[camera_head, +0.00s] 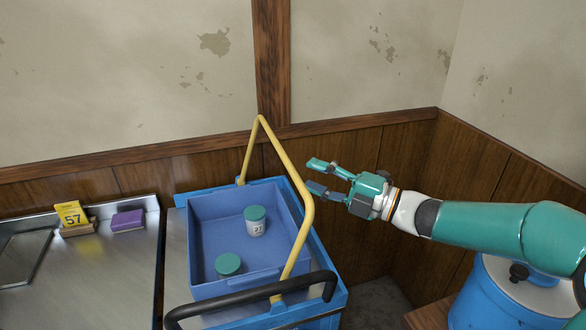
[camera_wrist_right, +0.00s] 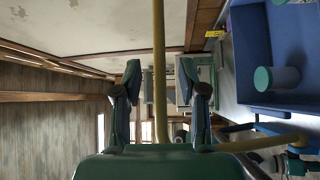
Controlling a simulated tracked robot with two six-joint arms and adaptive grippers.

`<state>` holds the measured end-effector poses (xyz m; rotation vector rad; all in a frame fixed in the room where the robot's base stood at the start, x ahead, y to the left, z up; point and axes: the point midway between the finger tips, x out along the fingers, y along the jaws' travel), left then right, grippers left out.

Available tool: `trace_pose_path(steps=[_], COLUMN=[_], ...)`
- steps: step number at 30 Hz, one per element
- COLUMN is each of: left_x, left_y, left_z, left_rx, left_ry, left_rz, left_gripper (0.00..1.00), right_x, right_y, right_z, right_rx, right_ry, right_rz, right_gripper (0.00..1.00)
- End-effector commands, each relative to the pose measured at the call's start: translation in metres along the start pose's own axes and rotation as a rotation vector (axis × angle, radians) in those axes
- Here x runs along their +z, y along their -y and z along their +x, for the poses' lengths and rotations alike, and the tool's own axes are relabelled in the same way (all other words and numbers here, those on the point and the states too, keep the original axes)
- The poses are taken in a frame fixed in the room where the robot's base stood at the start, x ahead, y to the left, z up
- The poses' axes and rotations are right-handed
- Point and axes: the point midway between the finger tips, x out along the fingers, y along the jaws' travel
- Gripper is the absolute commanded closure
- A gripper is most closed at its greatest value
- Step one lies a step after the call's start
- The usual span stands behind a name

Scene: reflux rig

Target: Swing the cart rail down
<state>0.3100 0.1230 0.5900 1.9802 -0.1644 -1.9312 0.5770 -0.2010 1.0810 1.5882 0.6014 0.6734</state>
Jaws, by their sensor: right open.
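The yellow cart rail (camera_head: 285,160) stands raised above the blue cart (camera_head: 318,262), its two legs meeting the cart's left back and front. My right gripper (camera_head: 313,175) is open and empty, its fingertips just right of the rail's long top bar. In the right wrist view the rail (camera_wrist_right: 158,60) runs upright in the gap between the two open fingers (camera_wrist_right: 161,85). I cannot tell how deep between them it lies, and no contact shows. My left gripper is not in view.
A blue bin (camera_head: 207,250) on the cart holds two green-lidded jars (camera_head: 256,222). A black handle (camera_head: 250,302) crosses the cart's front. Left is a metal bench with a yellow 57 card (camera_head: 71,213) and purple block (camera_head: 127,220). A blue drum (camera_head: 480,300) stands right.

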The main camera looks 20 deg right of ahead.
Motion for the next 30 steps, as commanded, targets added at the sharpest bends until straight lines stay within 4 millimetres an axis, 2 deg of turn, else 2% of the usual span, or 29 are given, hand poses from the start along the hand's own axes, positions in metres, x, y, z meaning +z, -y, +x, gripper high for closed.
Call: trace_pose_path(steps=[3,9,13,20,21,28,30], left_x=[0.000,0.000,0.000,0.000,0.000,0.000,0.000], left_y=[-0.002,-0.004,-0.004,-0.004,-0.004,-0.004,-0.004], left_z=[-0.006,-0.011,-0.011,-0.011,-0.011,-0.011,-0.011], left_rx=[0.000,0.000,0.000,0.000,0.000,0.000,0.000], left_ry=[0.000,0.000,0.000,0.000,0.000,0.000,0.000], left_rz=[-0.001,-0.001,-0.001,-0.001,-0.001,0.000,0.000], left_gripper=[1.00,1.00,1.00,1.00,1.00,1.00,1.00], right_x=[-0.004,-0.005,-0.005,-0.005,-0.005,-0.005,-0.005], right_y=[-0.001,0.000,0.001,0.001,0.001,0.001,0.001], right_z=[0.026,0.053,0.060,0.062,0.062,0.061,0.061], right_rx=[-0.001,-0.001,-0.001,-0.002,-0.002,-0.002,-0.002], right_ry=[-0.015,-0.018,-0.018,-0.017,-0.017,-0.017,-0.017], right_rz=[0.003,0.003,0.003,0.002,0.003,0.003,0.003], right_gripper=[0.59,0.59,0.59,0.59,0.60,0.99,1.00])
